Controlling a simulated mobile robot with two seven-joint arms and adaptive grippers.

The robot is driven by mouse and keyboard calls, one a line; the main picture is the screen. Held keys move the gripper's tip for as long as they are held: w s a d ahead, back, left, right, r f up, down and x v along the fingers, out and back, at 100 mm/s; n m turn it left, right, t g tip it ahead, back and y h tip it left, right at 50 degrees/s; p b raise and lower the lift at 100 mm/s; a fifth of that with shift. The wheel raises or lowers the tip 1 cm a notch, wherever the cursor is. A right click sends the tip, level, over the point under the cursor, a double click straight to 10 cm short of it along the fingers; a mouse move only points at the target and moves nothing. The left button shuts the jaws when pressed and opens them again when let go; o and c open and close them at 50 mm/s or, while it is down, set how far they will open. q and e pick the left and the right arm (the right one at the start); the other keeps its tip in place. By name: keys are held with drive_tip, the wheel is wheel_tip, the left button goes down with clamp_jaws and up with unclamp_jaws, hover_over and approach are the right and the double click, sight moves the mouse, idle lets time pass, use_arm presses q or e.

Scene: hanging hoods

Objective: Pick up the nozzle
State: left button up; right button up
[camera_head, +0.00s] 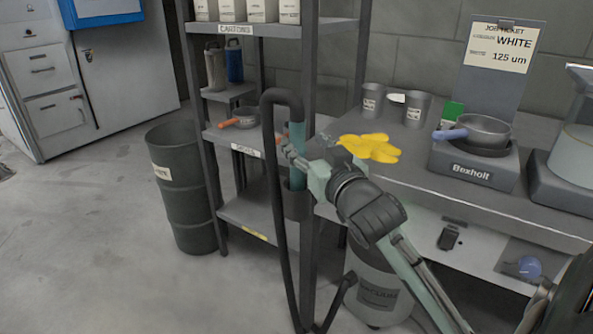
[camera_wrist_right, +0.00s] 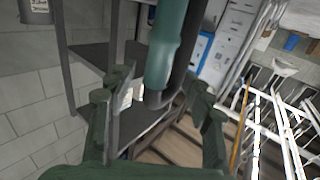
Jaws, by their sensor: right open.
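The nozzle (camera_head: 298,165) is a teal upright tube on the black vacuum hose (camera_head: 275,200). Its lower end sits in a dark holder (camera_head: 296,204) at the shelf's front post. My right gripper (camera_head: 292,152) is at the nozzle's upper part and hides some of it. In the right wrist view, the nozzle (camera_wrist_right: 168,45) runs between the two spread fingers of my right gripper (camera_wrist_right: 160,95). The fingers are open, and I cannot tell whether either touches the nozzle. My left gripper is not in view.
The shelf rack (camera_head: 312,60) stands close behind the nozzle. A bench (camera_head: 440,195) with yellow gloves (camera_head: 370,148), cups and a pan (camera_head: 485,130) is at right. The vacuum canister (camera_head: 380,290) is below it. A dark drum (camera_head: 182,190) stands left; the floor there is clear.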

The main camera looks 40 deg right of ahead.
sight(301, 137)
drive_tip(key=x, duration=0.5)
drive_tip(key=shift+w+d+f, duration=0.1)
drive_tip(key=shift+d, duration=0.05)
clamp_jaws()
